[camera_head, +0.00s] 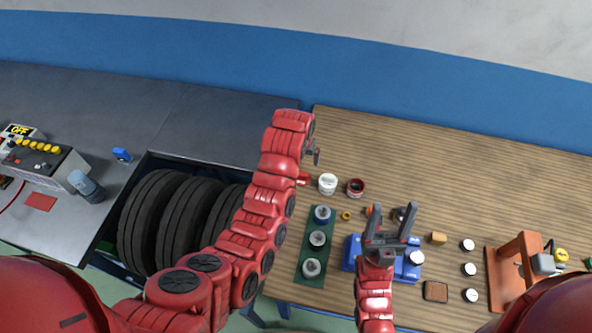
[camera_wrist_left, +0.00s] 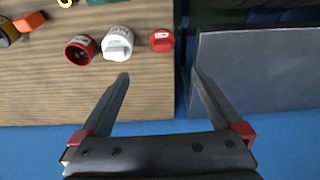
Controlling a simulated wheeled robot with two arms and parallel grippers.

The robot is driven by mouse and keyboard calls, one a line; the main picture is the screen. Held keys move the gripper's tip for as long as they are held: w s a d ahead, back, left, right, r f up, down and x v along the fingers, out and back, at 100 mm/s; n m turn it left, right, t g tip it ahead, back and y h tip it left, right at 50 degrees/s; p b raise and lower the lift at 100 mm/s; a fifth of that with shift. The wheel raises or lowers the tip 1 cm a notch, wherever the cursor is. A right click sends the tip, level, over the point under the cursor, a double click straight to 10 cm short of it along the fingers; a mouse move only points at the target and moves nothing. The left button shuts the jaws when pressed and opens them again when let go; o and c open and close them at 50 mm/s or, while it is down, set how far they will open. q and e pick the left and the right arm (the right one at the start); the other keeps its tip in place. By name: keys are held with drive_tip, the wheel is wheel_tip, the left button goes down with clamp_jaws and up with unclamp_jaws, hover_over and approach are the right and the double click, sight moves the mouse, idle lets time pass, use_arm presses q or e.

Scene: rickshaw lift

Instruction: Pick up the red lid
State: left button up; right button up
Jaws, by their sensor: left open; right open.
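The red lid (camera_wrist_left: 161,40) lies on the wooden table close to its edge, in the left wrist view. In the head view the lid (camera_head: 303,180) shows just beside my left arm, partly hidden by it. My left gripper (camera_wrist_left: 160,73) is open and empty. Its fingertips point toward the lid, which appears just beyond the gap between them. In the head view my left gripper (camera_head: 313,154) is small and partly hidden by its wrist. My right gripper (camera_head: 393,212) is open above the blue tray (camera_head: 351,254); I see nothing held in it.
A white container (camera_wrist_left: 117,42) stands beside the lid, with an open red container (camera_wrist_left: 80,48) farther along. A green strip (camera_head: 304,252) holds several round parts. Tires (camera_head: 160,215) sit in a recess left of the wooden table (camera_head: 450,150). The table's back is clear.

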use_arm(q)
approach(302, 175)
wheel_tip(302, 175, down, 2)
drive_tip(key=shift+w+d+f+b, duration=0.15)
drive_tip(key=shift+f+b, duration=0.25)
drive_tip(key=shift+b, duration=0.15)
drive_tip(key=shift+w+d+f+b, duration=0.1)
drive_tip(key=shift+w+f+b, duration=0.1)
drive_tip(key=shift+f+b, duration=0.3)
drive_tip(key=shift+b+x, duration=0.8)
drive_tip(key=b+x, duration=0.4)
drive_tip(key=b, duration=0.1)
drive_tip(key=shift+a+f, duration=0.15)
drive_tip(key=shift+a, duration=0.1)
drive_tip(key=shift+w+f, duration=0.15)
drive_tip(key=shift+w, duration=0.1)
drive_tip(key=shift+r, duration=0.25)
drive_tip(key=shift+c, duration=0.3)
drive_tip(key=shift+s, duration=0.1)
drive_tip(key=c, duration=1.2)
